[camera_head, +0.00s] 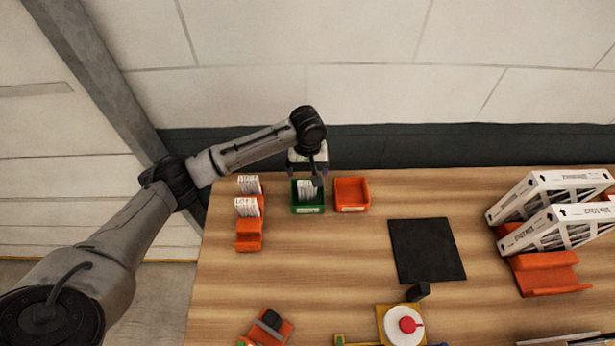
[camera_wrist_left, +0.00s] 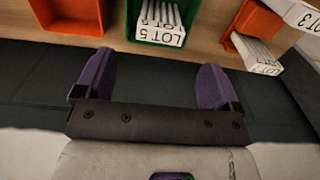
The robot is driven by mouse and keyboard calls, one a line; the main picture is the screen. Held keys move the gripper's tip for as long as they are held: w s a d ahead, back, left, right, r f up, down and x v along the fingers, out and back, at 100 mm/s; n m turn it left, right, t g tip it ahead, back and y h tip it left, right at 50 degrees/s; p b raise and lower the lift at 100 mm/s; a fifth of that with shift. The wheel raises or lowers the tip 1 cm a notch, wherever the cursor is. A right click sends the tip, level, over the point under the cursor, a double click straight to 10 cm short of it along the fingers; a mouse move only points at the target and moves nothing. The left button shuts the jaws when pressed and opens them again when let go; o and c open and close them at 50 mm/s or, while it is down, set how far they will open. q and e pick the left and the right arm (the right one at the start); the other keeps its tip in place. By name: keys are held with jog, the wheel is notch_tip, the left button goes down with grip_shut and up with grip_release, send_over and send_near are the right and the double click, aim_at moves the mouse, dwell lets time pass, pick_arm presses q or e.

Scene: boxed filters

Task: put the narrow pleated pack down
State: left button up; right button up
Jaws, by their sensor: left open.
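A narrow pleated pack (camera_head: 305,187), white with a LOT 5 label, sits in the green bin (camera_head: 307,209) at the back of the table. In the left wrist view the pack (camera_wrist_left: 160,26) stands inside the green bin (camera_wrist_left: 190,48), its label readable. My left gripper (camera_head: 307,172) is at the back edge of the green bin. In the left wrist view its two purple fingers (camera_wrist_left: 155,68) are spread wide with nothing between them, and the pack lies beyond the fingertips. Part of the pack is hidden by the bin and the wrist in the head view. My right gripper is out of view.
An empty orange bin (camera_head: 352,194) stands right of the green one. An orange rack (camera_head: 249,242) with white packs (camera_head: 248,207) stands left. A black mat (camera_head: 427,251) lies at centre right; large white-framed filters (camera_head: 555,229) stand at far right. Bare wood lies in front of the bins.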

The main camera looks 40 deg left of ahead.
pick_arm(q)
jog(key=shift+r, duration=2.25)
